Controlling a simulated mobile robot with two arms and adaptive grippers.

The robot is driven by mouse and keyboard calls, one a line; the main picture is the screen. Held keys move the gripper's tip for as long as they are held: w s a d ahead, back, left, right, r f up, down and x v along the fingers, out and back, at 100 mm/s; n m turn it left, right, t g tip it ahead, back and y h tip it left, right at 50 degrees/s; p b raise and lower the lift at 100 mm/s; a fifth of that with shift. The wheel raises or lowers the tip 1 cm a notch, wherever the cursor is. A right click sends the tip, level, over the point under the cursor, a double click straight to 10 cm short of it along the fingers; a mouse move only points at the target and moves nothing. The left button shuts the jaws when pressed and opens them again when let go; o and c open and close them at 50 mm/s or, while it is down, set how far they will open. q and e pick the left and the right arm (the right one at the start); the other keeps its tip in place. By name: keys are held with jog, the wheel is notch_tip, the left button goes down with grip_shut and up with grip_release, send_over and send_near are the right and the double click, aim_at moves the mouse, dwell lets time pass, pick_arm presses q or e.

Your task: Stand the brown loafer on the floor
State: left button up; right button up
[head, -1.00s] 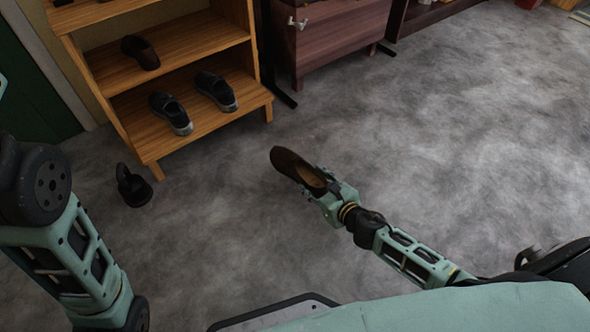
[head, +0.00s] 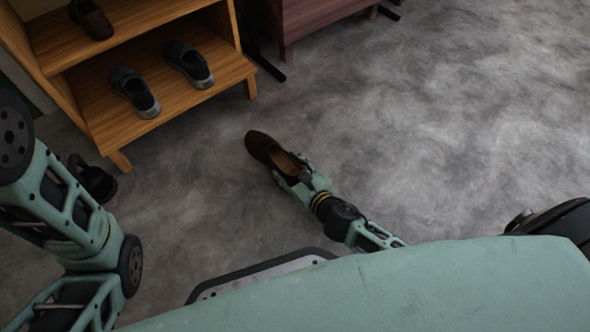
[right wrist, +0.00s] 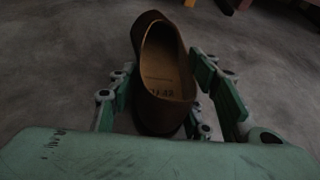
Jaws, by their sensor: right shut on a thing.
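The brown loafer (head: 262,147) is in my right gripper (head: 288,172), over the open floor in the middle of the head view. Its toe points away from the gripper, toward the upper left, and its opening faces up. In the right wrist view the loafer (right wrist: 163,65) sits between the two green fingers, which are shut on its heel end. I cannot tell whether its sole touches the grey floor (head: 400,130). My left arm shows at the left edge of the head view, but its gripper is out of the picture.
A wooden shoe rack (head: 120,110) at the upper left holds another brown shoe (head: 92,18) and a pair of dark shoes (head: 134,92). A black kettlebell-like object (head: 95,182) is on the floor, partly behind my left arm. A dark red cabinet (head: 325,18) stands behind.

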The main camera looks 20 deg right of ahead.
jog(key=shift+r, duration=0.1)
jog(key=shift+f, duration=0.3)
jog(key=o, duration=1.4)
jog(key=shift+c, duration=0.2)
